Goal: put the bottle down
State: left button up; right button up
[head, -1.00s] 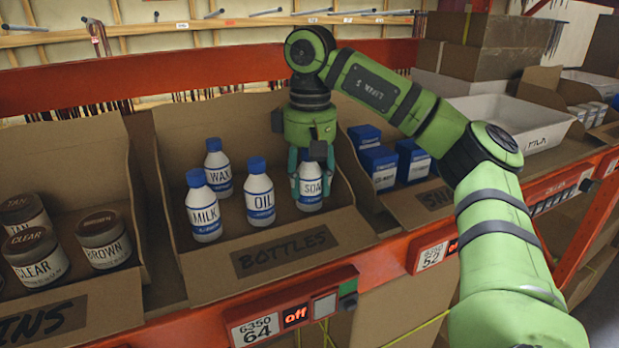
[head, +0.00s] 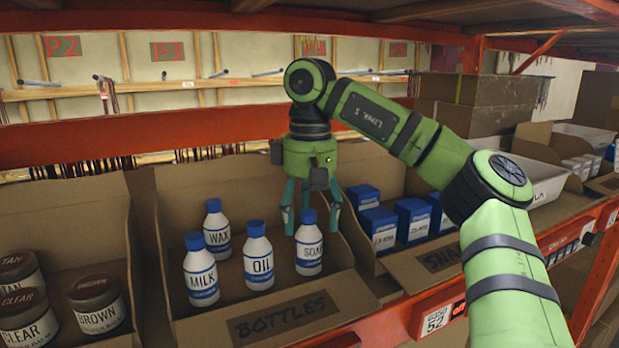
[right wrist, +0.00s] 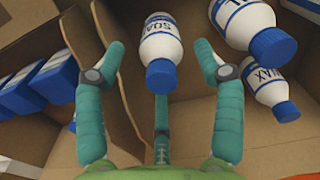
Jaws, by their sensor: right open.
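The white SOAP bottle (head: 309,256) with a blue cap stands upright at the right side of the cardboard BOTTLES box (head: 190,325). My right gripper (head: 312,222) is open above it, fingers pointing down around the level of its cap. In the right wrist view the SOAP bottle (right wrist: 160,45) lies between the spread teal fingers (right wrist: 158,62), with gaps on both sides and no visible grip. The MILK (head: 201,275), WAX (head: 217,232) and OIL (head: 258,262) bottles stand to its left in the same box. My left gripper is not in view.
A box with blue-and-white cartons (head: 412,222) stands right of the BOTTLES box. Brown-lidded jars (head: 97,308) sit in a box at left. An orange beam (head: 150,142) runs behind, and cardboard walls separate the boxes.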

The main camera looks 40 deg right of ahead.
notch_tip(320, 180, up, 7)
jog(key=shift+f, duration=0.1)
dwell(0.8)
